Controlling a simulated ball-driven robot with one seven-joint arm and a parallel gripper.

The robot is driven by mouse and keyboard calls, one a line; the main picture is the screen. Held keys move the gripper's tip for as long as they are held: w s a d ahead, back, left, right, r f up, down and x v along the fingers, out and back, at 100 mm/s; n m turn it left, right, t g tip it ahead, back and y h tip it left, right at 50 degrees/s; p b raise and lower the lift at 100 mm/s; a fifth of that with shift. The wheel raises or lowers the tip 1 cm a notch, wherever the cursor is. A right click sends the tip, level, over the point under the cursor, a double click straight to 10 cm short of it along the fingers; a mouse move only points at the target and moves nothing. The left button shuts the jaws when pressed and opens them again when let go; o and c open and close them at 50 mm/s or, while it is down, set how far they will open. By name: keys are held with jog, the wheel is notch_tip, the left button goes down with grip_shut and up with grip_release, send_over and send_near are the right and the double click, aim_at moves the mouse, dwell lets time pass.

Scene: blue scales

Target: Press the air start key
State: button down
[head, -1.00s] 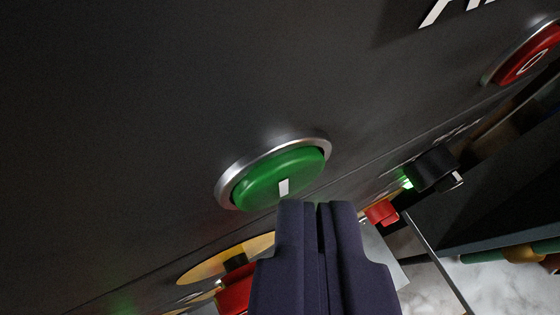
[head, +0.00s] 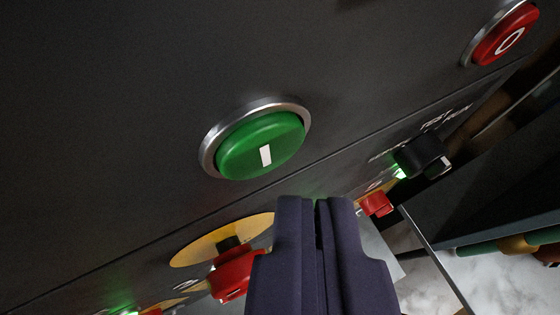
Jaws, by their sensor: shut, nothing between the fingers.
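The air start key is a round green button (head: 248,150) with a white bar mark and a silver ring, set in a dark panel (head: 120,90). It shows left of the middle in the head view. My gripper (head: 316,200) is shut and empty, its dark fingertips below and to the right of the green button in the picture. A gap of dark panel shows between the fingertips and the button's ring. The whole button face is visible.
A red button (head: 498,45) with a white ring mark is at the upper right. A red knob (head: 232,274) on a yellow disc (head: 195,247) sits beside my gripper's left. A black selector (head: 425,155) and small red part (head: 377,204) stick out to the right.

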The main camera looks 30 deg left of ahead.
jog(key=s+d+b, duration=0.1)
jog(key=s+d, duration=0.2)
jog(key=shift+s+d, duration=0.15)
jog(key=shift+d, duration=0.25)
dwell(0.4)
dwell(0.4)
jog(key=w+d+r+m+t+y+b, duration=0.1)
jog(key=w+d+r+b, duration=0.25)
jog(key=w+b, duration=0.45)
jog(key=w+d+r+m+t+b, duration=0.1)
jog(key=w+d+r+b, duration=0.25)
jog(key=b, duration=0.85)
jog(key=s+d+r+t+h+b, duration=0.1)
jog(key=s+d+r+b, duration=0.2)
jog(key=d+b, duration=0.2)
jog(key=s+d+r+m+t+h+b, duration=0.1)
jog(key=s+d+r+b, duration=0.3)
jog(key=d, duration=0.4)
jog(key=s+d+r+t+h+b, duration=0.1)
jog(key=s+d+r+h+b, duration=0.1)
jog(key=d+b, duration=0.4)
jog(key=shift+s+d+r+m+h, duration=0.2)
jog(key=shift+s+r+m+h, duration=0.15)
jog(key=shift+s+r, duration=0.45)
